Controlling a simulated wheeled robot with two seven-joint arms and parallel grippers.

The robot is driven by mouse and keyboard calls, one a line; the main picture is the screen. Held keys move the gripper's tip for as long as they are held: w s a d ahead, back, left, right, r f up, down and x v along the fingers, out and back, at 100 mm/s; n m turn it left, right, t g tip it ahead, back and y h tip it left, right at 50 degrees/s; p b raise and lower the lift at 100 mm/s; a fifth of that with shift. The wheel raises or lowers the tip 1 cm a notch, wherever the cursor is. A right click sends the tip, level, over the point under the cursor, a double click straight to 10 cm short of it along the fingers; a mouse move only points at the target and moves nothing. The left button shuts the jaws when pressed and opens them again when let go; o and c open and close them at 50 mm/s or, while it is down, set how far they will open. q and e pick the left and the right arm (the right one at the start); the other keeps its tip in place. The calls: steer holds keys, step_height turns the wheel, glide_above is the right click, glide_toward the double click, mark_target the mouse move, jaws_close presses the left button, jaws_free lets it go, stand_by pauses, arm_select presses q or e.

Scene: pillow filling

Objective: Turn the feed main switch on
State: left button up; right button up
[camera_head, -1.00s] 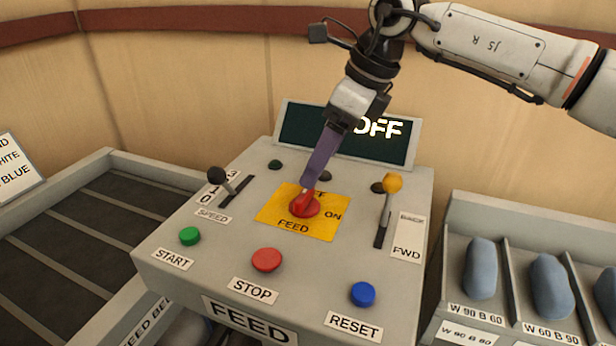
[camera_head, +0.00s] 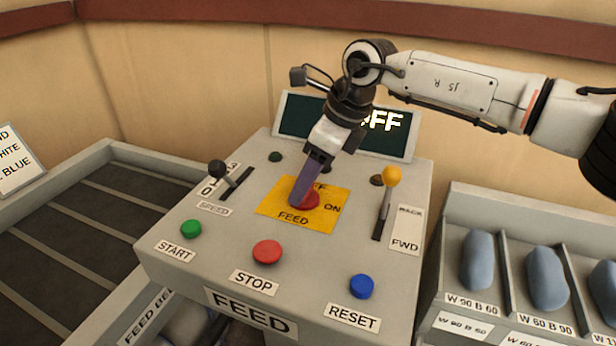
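The feed main switch (camera_head: 309,201) is a red rotary knob on a yellow plate (camera_head: 270,211) marked FEED and ON, in the middle of the grey control panel. My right gripper (camera_head: 296,201) reaches down from the upper right, its purple fingers at the left side of the knob. The fingers cover much of the knob and its handle, so I cannot tell which way it points or whether they grip it. The display (camera_head: 384,122) behind reads OFF, partly covered by my arm. My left gripper is not in view.
A black speed lever (camera_head: 217,168) stands left of the plate and a yellow-knobbed lever (camera_head: 392,176) right. Green START (camera_head: 190,229), red STOP (camera_head: 267,252) and blue RESET (camera_head: 361,286) buttons are in front. A conveyor (camera_head: 60,240) lies left, a bin rack (camera_head: 449,262) right.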

steer(key=shift+c, duration=0.6)
steer(key=shift+f+m+b, duration=0.1)
steer(key=shift+m+b, duration=0.3)
steer(key=shift+b, duration=0.2)
steer(key=m+t+b, duration=0.1)
steer(key=m+b, duration=0.1)
steer(key=b, duration=0.1)
steer(key=m+t+h+b, duration=0.1)
steer(key=m+b, duration=0.2)
steer(key=b, duration=0.1)
steer(key=shift+s+a+f+m, duration=0.1)
steer(key=shift+s+a+m, duration=0.1)
steer(key=shift+m, duration=0.1)
steer(key=m+h+b, duration=0.1)
steer(key=m+b, duration=0.1)
steer(key=shift+m+t+b, duration=0.3)
steer(key=shift+m, duration=0.1)
steer(key=m+h+b, duration=0.1)
steer(key=m, duration=0.1)
steer(key=shift+a+m+b, duration=0.15)
steer(key=shift+m+b, duration=0.15)
steer(key=shift+m, duration=0.1)
steer(key=m, duration=0.1)
steer(key=m+h, duration=0.1)
steer(key=shift+a+r+m, duration=0.1)
steer(key=shift+r+m, duration=0.2)
steer(key=shift+m+h, duration=0.8)
steer(key=shift+m, duration=1.1)
steer(key=o, duration=1)
